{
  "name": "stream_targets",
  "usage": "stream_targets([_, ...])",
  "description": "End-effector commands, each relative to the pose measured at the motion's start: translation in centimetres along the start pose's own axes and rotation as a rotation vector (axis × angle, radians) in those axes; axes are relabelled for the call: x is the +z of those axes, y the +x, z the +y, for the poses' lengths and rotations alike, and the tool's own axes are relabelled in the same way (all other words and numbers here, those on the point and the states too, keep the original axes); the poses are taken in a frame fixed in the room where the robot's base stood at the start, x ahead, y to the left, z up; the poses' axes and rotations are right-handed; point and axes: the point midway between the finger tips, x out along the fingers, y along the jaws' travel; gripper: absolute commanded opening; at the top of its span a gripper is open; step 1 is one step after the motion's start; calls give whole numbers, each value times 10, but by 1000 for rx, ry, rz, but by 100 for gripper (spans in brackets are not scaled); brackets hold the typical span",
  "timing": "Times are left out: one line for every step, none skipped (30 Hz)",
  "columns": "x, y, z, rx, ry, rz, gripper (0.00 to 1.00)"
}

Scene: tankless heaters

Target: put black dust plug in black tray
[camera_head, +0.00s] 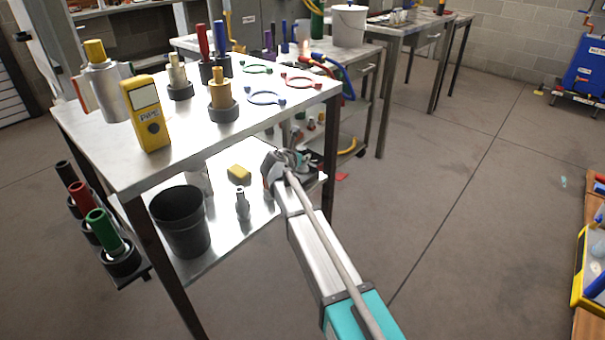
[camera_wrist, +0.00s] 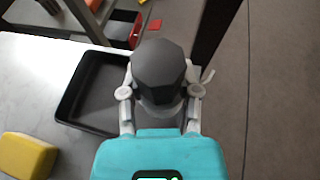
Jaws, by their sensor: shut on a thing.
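My gripper (camera_wrist: 160,95) is shut on the black dust plug (camera_wrist: 158,70), a dark faceted piece between the two grey fingers in the wrist view. The black tray (camera_wrist: 78,93) lies on the white lower shelf, to the left of and partly behind the plug in that view. The plug overlaps the tray's right part, and I cannot tell its height above it. In the head view my gripper (camera_head: 285,160) is at the lower shelf's right side, beside the table leg. The plug and tray are mostly hidden there by my arm.
A small grey bottle (camera_head: 242,204) and a black bucket (camera_head: 180,222) stand nearby. A dark table leg (camera_wrist: 215,30) rises close to my gripper.

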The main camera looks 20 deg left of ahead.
Motion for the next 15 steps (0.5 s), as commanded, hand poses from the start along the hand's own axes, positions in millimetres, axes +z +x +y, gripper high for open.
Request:
stream_targets([-6,3,0,0,0,0,0])
stream_targets([-8,3,0,0,0,0,0])
stream_targets([-9,4,0,0,0,0,0])
stream_targets([-9,4,0,0,0,0,0])
stream_targets([-10,4,0,0,0,0,0])
stream_targets([-10,4,0,-1,0,0,0])
stream_targets([-10,5,0,-1,0,0,0])
stream_targets([-10,5,0,-1,0,0,0])
stream_targets([-10,5,-1,-1,0,0,0])
stream_targets([-10,4,-1,-1,0,0,0])
stream_targets([-9,4,-1,-1,0,0,0])
stream_targets([-9,4,-1,-1,0,0,0])
stream_targets([-9,4,-1,-1,0,0,0])
stream_targets([-9,5,-1,-1,0,0,0])
stream_targets([-9,5,-1,-1,0,0,0])
